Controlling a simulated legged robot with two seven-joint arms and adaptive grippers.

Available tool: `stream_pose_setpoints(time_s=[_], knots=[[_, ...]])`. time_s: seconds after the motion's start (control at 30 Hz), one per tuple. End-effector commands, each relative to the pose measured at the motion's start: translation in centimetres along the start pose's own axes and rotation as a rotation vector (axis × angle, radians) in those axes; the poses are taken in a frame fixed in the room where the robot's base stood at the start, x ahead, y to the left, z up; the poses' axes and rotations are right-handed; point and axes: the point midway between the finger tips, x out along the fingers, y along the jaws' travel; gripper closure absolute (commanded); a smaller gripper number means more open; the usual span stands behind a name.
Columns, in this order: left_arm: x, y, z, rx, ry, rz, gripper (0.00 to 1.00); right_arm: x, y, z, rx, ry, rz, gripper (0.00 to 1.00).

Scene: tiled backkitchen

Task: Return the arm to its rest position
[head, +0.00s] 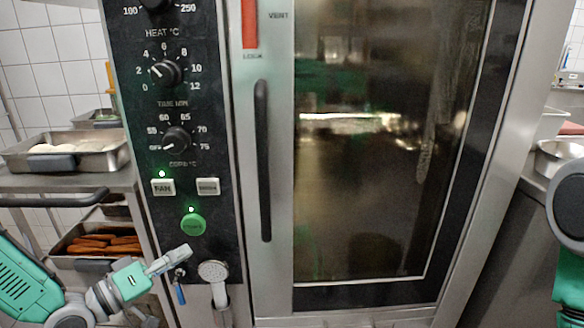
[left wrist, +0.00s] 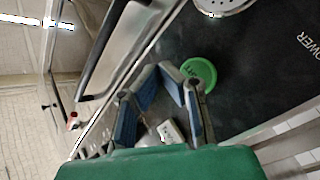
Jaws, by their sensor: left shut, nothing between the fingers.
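My left gripper (head: 186,252) is at the lower left of the head view, in front of the lower part of the oven's control panel (head: 185,100). It is shut and holds nothing. It is below the round green button (head: 193,225), with a gap between them in the picture. In the left wrist view, the gripper's linked fingers (left wrist: 160,70) with blue pads are beside the green button (left wrist: 198,73). I cannot tell how far off the button is in depth. Part of my right arm (head: 568,205) shows at the right edge; its gripper is out of frame.
The oven's glass door (head: 385,150) is closed, with a long dark handle (head: 262,160). A hand shower (head: 214,271) hangs right of my left gripper. A rack at left holds a metal tray (head: 100,158) and a pan with orange-brown food (head: 105,244). A counter stands at right.

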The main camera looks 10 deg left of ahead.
Motion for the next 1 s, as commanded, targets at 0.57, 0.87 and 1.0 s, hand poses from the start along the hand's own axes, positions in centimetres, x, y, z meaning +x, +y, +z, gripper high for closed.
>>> stream_pose_setpoints(time_s=[0.57, 0.87, 1.0], knots=[[-15.4, -5.2, 24.8, 0.211, -0.971, -0.825, 1.00, -1.8, 0.0, -0.1, 0.000, 0.000, 0.000, 0.52], [-23.4, -4.4, 26.8, 0.294, -1.227, -1.023, 1.00, -2.1, 0.0, -0.1, 0.000, 0.000, 0.000, 0.52], [-23.6, -4.4, 26.8, 0.295, -1.230, -1.027, 1.00, -2.1, 0.0, -0.1, 0.000, 0.000, 0.000, 0.52]])
